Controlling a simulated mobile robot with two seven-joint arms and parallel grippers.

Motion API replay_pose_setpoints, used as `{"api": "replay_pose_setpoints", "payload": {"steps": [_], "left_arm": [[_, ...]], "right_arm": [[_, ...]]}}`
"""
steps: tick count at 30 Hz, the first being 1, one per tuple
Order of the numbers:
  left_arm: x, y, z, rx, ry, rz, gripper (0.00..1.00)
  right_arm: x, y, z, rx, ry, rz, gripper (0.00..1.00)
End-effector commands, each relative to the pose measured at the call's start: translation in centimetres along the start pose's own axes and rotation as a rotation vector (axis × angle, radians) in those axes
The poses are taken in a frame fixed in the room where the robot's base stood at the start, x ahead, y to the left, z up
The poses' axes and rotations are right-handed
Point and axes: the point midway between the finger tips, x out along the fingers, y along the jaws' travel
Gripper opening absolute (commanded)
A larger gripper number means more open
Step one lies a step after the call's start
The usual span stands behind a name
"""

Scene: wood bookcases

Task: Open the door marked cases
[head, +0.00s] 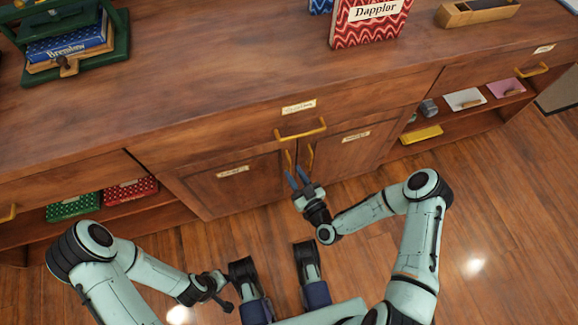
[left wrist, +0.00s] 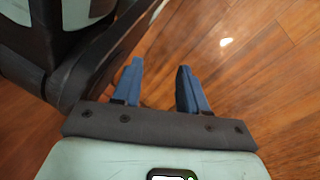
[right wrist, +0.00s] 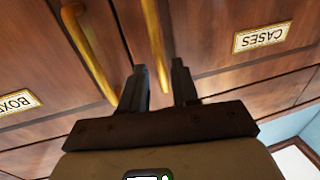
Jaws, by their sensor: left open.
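The door marked CASES (head: 220,188) is the left one of the two lower doors in the head view and is closed. Its label (right wrist: 262,37) shows upside down in the right wrist view. Its upright brass handle (right wrist: 153,45) is beside the other door's handle (right wrist: 90,50). My right gripper (right wrist: 159,85) is open at the doors, with the end of the CASES handle showing between its fingertips; I cannot tell whether they touch it. It also shows in the head view (head: 296,179). My left gripper (left wrist: 158,85) is open and empty above the floor.
A drawer with a brass handle (head: 301,129) is above the doors. The other door (head: 345,150) is closed. Open shelves hold patterned boxes (head: 130,191) and a yellow item (head: 421,134). Books stand on the top (head: 220,75). The wooden floor before the doors has free room.

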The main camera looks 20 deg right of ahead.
Motion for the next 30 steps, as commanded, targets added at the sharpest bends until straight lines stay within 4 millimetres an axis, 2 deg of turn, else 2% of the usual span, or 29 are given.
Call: {"api": "replay_pose_setpoints", "payload": {"steps": [3, 7, 18, 19, 21, 30], "left_arm": [[0.8, -0.8, 0.9, -0.01, -0.033, -0.015, 0.43], [1.1, -1.2, 1.5, -0.016, -0.054, -0.024, 0.43], [1.1, -1.4, 1.8, -0.019, -0.064, -0.028, 0.43], [1.1, -1.4, 1.8, -0.019, -0.064, -0.028, 0.43], [1.1, -1.4, 1.8, -0.018, -0.064, -0.028, 0.43], [1.1, -1.4, 1.7, -0.017, -0.061, -0.027, 0.43]], "right_arm": [[2.0, 0.0, 0.1, 0.0, 0.002, 0.0, 0.3], [3.2, 0.0, 0.1, 0.001, 0.0, 0.0, 0.3], [3.8, 0.0, 0.0, 0.002, -0.001, 0.0, 0.3], [3.8, 0.0, 0.0, 0.002, -0.001, 0.0, 0.24], [3.8, 0.0, 0.0, 0.002, -0.001, 0.0, 0.01], [3.7, -0.1, 0.0, 0.002, -0.001, 0.0, 0.0]]}}
